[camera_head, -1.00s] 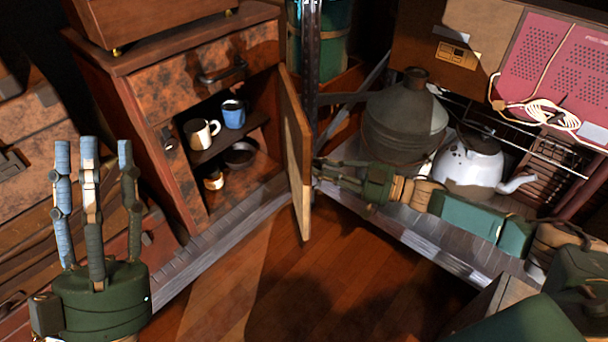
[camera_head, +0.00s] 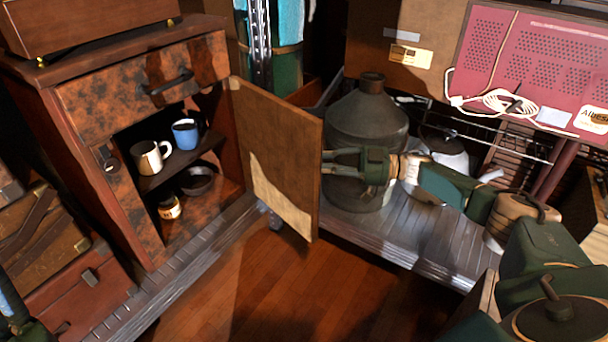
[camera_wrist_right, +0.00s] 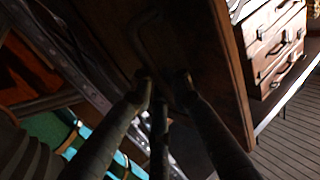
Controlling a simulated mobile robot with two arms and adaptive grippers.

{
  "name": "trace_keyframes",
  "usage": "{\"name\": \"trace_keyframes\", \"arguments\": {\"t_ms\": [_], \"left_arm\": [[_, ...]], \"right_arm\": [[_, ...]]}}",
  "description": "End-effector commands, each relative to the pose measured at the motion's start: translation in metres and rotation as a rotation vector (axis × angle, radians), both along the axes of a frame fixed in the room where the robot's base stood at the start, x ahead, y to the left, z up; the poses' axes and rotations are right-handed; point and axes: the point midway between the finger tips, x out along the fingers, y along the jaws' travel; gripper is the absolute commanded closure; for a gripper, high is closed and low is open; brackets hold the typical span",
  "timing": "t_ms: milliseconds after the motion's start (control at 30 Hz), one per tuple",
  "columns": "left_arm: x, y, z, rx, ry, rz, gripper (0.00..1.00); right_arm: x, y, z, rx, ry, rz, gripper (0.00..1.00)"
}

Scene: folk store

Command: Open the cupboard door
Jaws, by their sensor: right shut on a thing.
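The wooden cupboard (camera_head: 75,150) stands at the left with its lower compartment open. Its door (camera_head: 280,165) stands swung wide out on its right-hand hinge, inner face towards me. My right gripper (camera_head: 335,160) is at the outer side of the door's free edge, and the door hides its fingertips.
Inside stand a cream mug (camera_head: 150,157), a blue mug (camera_head: 185,133), a dark bowl (camera_head: 197,181) and a small jar (camera_head: 169,208). A big grey jug (camera_head: 366,120) and a white kettle (camera_head: 443,150) stand on the metal shelf behind my right arm. The wooden floor in front is clear.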

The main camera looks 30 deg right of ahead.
Motion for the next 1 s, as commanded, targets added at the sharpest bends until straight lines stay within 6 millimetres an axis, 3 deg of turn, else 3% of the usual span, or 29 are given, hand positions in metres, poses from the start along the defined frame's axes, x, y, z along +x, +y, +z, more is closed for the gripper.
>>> {"name": "trace_keyframes", "arguments": {"t_ms": [200, 633, 667, 733, 1000], "left_arm": [[-0.0005, -0.0011, 0.0034, 0.003, -0.032, 0.002, 0.54], [-0.0007, -0.0015, 0.0059, 0.004, -0.038, 0.001, 0.54], [-0.0007, -0.0015, 0.0059, 0.004, -0.038, 0.001, 0.54], [-0.0008, -0.0015, 0.0059, 0.004, -0.039, 0.001, 0.54], [-0.0003, -0.0013, 0.0055, 0.004, -0.036, 0.002, 0.54]], "right_arm": [[0.0035, -0.0126, -0.0031, -0.003, 0.004, -0.004, 1.0], [0.0038, -0.0145, -0.0018, -0.002, 0.005, -0.004, 1.0], [0.0039, -0.0144, -0.0018, -0.002, 0.005, -0.004, 0.8], [0.0039, -0.0144, -0.0017, -0.003, 0.004, -0.004, 0.69], [0.0043, -0.0138, -0.0007, -0.001, 0.002, -0.003, 0.69]]}}
